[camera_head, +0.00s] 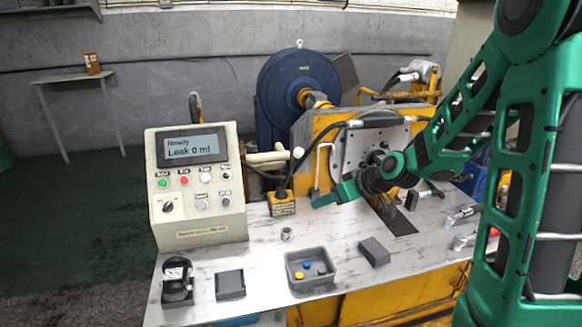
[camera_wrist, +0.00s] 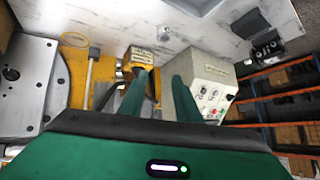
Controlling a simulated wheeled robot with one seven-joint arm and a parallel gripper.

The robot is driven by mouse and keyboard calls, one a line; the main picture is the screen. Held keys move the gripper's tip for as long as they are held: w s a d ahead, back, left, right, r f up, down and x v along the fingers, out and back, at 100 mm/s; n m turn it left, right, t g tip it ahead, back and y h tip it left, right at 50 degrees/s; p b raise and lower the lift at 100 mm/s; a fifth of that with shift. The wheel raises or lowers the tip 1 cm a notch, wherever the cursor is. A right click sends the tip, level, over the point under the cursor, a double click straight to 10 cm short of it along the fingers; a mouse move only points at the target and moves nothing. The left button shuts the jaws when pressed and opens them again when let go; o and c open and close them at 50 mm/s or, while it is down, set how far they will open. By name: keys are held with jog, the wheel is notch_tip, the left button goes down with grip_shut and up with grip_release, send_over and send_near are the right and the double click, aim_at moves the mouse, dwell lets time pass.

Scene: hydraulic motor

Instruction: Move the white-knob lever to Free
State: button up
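The white-knob lever (camera_head: 298,153) stands on a small yellow block (camera_head: 283,207) beside the control box, its dark stem leaning right toward the round white knob. My gripper (camera_head: 332,195) is to the right of the lever in the head view, apart from it, with its green fingers pointing left. In the wrist view the two fingers (camera_wrist: 162,80) are spread with a gap between them, and nothing is held. The yellow block (camera_wrist: 141,56) shows just beyond the left finger there. The knob is not clear in the wrist view. Any Free mark is too small to read.
The control box (camera_head: 197,185) reads "Ready, Leak 0 ml". A bent metal handle (camera_head: 317,168) stands between block and motor plate, close to my gripper. A grey tray (camera_head: 309,282) with small coloured parts and grey blocks lie in front. The bench around the block's front is fairly clear.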

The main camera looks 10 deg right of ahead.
jog(key=w+a+t+y, duration=0.3)
jog(key=w+a+t, duration=0.25)
jog(key=w, duration=0.55)
jog(key=m+t+h, duration=0.4)
jog(key=m, duration=0.2)
send_near(294, 164)
jog(key=shift+x, duration=5.35)
jog(key=shift+w+d+f, duration=0.1)
jog(key=shift+d+f, duration=0.05)
jog(key=shift+d, duration=0.05)
